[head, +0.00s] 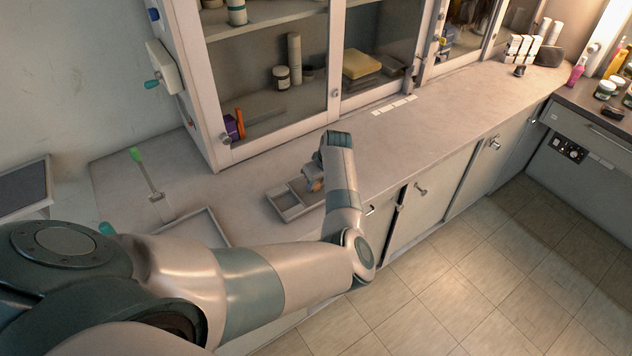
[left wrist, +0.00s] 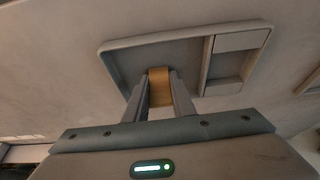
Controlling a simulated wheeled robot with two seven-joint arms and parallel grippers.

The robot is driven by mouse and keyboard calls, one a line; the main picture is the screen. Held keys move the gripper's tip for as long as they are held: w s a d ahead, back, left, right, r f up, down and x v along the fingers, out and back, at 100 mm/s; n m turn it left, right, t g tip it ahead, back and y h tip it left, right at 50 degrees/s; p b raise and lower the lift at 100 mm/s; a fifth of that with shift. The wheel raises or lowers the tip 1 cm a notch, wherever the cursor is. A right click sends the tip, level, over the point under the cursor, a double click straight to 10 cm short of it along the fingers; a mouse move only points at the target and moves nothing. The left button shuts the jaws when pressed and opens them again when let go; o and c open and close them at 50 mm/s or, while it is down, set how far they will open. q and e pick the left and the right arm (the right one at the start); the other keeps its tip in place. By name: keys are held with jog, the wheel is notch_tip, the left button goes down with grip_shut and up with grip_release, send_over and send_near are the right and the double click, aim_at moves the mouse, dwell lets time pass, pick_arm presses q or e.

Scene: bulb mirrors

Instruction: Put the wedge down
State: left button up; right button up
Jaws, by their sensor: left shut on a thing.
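The wedge (left wrist: 160,82) is a small tan-orange block in the left wrist view. My left gripper (left wrist: 159,88) is shut on it, with one finger on each side. Behind the fingertips lies a shallow grey tray (left wrist: 118,50) with one large compartment and two small ones. The wedge shows over the large compartment, near its edge; I cannot tell whether it touches the tray floor. In the head view, my left gripper (head: 313,182) is over the right part of the tray (head: 289,213), and my own forearm hides much of both. My right gripper is not in view.
A green-tipped tool (head: 147,175) and a larger tray (head: 206,228) are at the left. The counter right of the arm is mostly clear.

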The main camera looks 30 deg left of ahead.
pick_arm(q)
jog(key=shift+s+d+f, duration=0.1)
jog(key=shift+s+f, duration=0.1)
jog(key=shift+f, duration=0.2)
